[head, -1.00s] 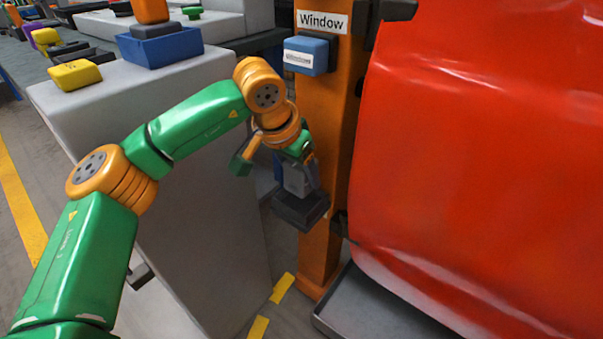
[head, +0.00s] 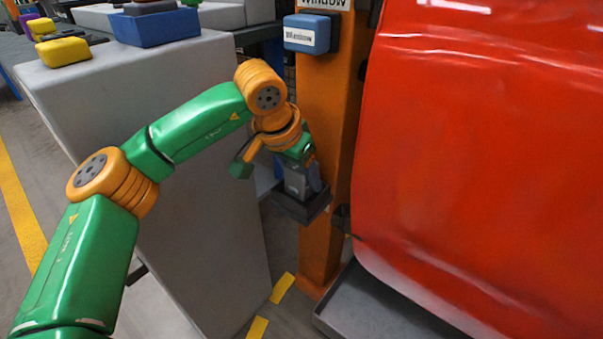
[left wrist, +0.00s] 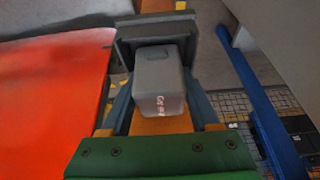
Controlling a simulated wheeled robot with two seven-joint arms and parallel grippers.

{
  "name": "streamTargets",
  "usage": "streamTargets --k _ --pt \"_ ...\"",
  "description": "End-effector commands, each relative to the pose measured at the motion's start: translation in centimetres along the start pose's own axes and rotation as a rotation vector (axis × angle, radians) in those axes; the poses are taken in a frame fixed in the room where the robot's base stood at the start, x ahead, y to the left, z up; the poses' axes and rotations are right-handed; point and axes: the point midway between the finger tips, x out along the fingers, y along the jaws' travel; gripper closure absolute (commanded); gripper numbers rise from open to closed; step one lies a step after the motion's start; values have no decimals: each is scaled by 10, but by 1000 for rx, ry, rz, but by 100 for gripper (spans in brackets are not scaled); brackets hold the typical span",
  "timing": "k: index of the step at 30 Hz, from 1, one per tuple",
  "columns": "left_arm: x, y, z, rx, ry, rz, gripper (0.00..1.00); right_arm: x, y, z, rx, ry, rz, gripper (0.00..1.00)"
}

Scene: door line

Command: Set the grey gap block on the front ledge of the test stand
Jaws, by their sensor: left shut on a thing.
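The grey gap block (head: 296,183) is held upright in my left gripper (head: 302,176), just in front of the orange post of the test stand (head: 325,130). A dark front ledge (head: 303,211) juts from the post directly below the block. My right gripper is not in view.
A large red panel (head: 480,150) stands close on the right. A grey cabinet (head: 190,200) stands left of the post, with a yellow block (head: 64,52) and a blue tray (head: 160,27) on top. A blue box (head: 307,34) is on the post above my gripper.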

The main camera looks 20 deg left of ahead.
Motion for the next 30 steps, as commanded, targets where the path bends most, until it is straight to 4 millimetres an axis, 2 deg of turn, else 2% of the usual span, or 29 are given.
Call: streamTargets --k 9,10,13,17,20,27,30 --pt "6 0 3 0 1 0 100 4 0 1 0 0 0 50" --pt "6 0 2 0 1 0 30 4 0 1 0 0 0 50" --pt "6 0 2 0 1 0 3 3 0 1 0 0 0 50" --pt "6 0 2 0 0 0 3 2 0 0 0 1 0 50" --pt "6 0 2 0 0 0 3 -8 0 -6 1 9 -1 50" --pt "-45 0 0 0 3 -1 3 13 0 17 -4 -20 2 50" --pt "-58 0 1 0 2 1 3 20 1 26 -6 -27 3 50"
